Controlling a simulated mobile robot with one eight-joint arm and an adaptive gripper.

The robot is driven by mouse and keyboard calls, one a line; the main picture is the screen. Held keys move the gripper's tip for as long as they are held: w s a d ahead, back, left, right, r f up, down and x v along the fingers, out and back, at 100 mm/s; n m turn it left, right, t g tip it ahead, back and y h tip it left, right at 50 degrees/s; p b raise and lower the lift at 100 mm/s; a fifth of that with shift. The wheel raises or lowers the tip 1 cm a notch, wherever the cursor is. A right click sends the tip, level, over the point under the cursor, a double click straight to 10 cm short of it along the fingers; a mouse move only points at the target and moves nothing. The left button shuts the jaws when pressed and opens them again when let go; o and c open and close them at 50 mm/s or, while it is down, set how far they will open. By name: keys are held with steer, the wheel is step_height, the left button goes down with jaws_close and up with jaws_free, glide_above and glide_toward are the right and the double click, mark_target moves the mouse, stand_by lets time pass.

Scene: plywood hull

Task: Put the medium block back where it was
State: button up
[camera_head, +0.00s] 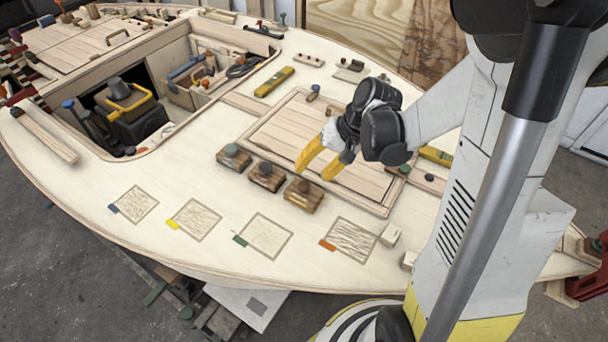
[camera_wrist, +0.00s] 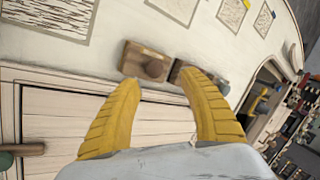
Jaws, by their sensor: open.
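In the wrist view one block (camera_wrist: 146,61) shows whole just beyond my fingertips, and another (camera_wrist: 178,72) is partly hidden by the right finger. My gripper (camera_head: 316,166) has yellow fingers, spread and empty, above the hatch edge beside the right block. The fingers also show apart in the wrist view (camera_wrist: 162,84).
Several outlined squares with coloured tabs lie empty in front of the blocks, including a green-tabbed one (camera_head: 264,237) and an orange-tabbed one (camera_head: 350,240). A panelled hatch (camera_head: 290,125) lies behind. A yellow level (camera_head: 274,82) and an open cockpit are farther back.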

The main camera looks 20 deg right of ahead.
steer(key=s+a+r+n+t+h, duration=0.1)
steer(key=s+r+n+t+h, duration=0.1)
steer(key=s+r, duration=0.3)
steer(key=s+a+r+n+t+h+p, duration=0.1)
steer(key=s+a+r+n+t+h, duration=0.1)
steer(key=s+r, duration=0.4)
step_height(320, 180, up, 5)
steer(key=shift+a+f+t+h, duration=0.1)
steer(key=shift+a+t+h, duration=0.05)
steer(key=shift+t+h, duration=0.2)
